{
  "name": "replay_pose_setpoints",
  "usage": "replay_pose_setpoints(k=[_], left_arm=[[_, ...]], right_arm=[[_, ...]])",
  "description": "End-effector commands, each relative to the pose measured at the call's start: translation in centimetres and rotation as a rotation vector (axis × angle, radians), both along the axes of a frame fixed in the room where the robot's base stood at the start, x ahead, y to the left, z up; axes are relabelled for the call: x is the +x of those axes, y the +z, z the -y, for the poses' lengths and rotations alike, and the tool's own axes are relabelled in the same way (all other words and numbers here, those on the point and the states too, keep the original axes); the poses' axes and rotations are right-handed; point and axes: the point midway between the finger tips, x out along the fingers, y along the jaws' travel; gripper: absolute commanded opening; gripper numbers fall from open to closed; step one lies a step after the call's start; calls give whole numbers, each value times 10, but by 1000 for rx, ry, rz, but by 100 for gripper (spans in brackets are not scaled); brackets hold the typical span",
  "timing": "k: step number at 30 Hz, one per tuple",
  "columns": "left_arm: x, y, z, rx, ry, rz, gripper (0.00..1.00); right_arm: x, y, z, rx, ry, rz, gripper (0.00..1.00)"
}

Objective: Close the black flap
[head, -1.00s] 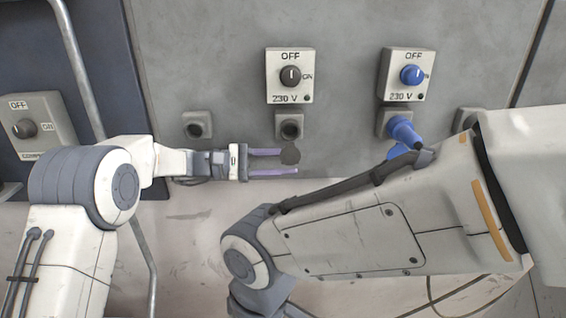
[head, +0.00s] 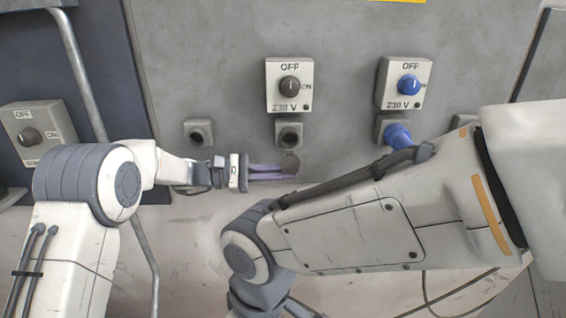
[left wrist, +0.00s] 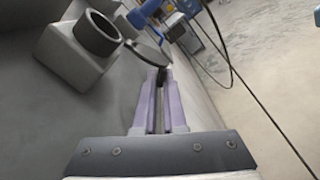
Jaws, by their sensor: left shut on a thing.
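The black flap (head: 291,163) is a round dark disc hanging open below the middle grey socket (head: 289,133) in the head view. In the left wrist view the flap (left wrist: 148,54) shows nearly edge-on, beside the socket's dark round opening (left wrist: 97,33). My left gripper (head: 293,172) comes in from the left, its purple fingers level with the flap's lower part. In the left wrist view its fingers (left wrist: 160,75) are close together on the flap's lower edge, which is partly hidden between them. My right arm crosses the right side; its gripper is out of view.
Above the socket is a switch box with a black knob (head: 289,86). To the right are a box with a blue knob (head: 409,85) and a blue plug (head: 398,136) in its socket. Another socket (head: 199,132) is left. A pipe runs down the left side.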

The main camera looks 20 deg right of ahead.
Motion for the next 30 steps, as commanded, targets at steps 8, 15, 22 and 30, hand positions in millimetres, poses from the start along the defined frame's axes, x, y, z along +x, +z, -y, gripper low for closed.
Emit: replay_pose_setpoints(k=[8,15,22,30], left_arm=[[-13,8,-4,72,0,-251,0],[-24,12,-8,135,1,-470,0],[-34,19,-10,195,1,-679,0],[-43,28,-13,265,2,-925,0]], right_arm=[[0,47,0,0,0,0,72],[0,82,0,0,0,0,72],[0,115,0,0,0,0,72],[0,153,0,0,0,0,72]])
